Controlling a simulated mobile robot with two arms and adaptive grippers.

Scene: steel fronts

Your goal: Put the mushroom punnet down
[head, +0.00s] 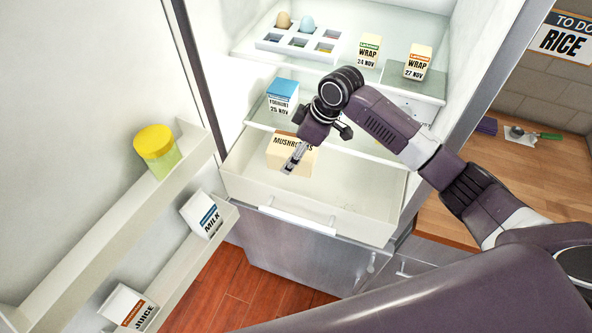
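The mushroom punnet (276,153), a tan box marked "MUSHROOMS", is at the open pale drawer (350,192) low in the fridge, toward the drawer's back left. My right gripper (294,158) comes down over the punnet and its fingers overlap the label side. The gripper and wrist hide part of the punnet. I cannot tell whether the fingers are closed on it, or whether its base rests on the drawer floor. My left gripper is not in view.
Above are a blue-topped yoghurt carton (282,96), two wrap cartons (369,53) (418,63) and an egg tray (270,41). The open door holds a yellow-lidded jar (157,152), milk (202,214) and juice (129,308). The drawer's right side is clear.

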